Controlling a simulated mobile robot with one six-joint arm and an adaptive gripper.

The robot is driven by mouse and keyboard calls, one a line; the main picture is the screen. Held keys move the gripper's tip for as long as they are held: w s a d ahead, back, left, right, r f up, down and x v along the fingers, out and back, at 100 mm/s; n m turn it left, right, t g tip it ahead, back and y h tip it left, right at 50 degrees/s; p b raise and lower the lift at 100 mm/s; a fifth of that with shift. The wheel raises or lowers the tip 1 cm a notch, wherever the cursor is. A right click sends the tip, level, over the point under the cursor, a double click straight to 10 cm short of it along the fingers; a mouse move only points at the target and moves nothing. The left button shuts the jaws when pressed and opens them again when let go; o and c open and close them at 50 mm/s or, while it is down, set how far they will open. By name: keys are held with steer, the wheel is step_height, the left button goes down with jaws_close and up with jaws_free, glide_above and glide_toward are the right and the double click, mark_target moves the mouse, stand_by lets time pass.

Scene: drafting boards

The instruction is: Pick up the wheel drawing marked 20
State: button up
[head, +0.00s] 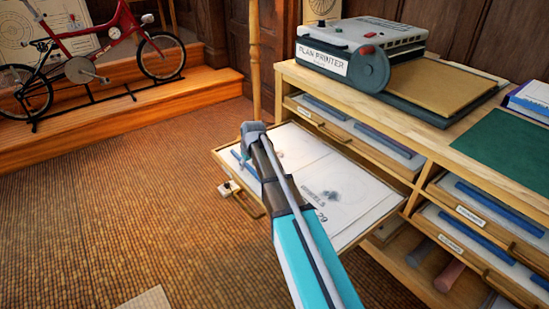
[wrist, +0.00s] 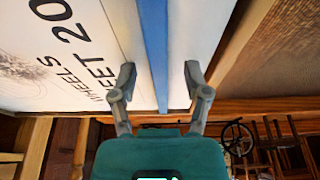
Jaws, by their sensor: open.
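A sheet marked "WHEELS" and "SHEET 20" (wrist: 75,55) lies at the left of the wrist view, with part of a wheel drawing at its edge. My gripper (wrist: 160,74) is open, its fingers either side of a blue strip (wrist: 153,45), with the sheet to their left. I cannot tell whether they touch the strip. In the head view my gripper (head: 252,130) is over the far left part of the open drawer (head: 228,165). My arm hides part of the drawer.
The cabinet (head: 290,70) has other drawers with blue strips at right. A plan printer (head: 345,60) and a green mat (head: 505,150) are on top. A red bicycle (head: 90,40) stands on a wooden step at back left.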

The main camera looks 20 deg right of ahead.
stand_by(0.4)
jaws_close()
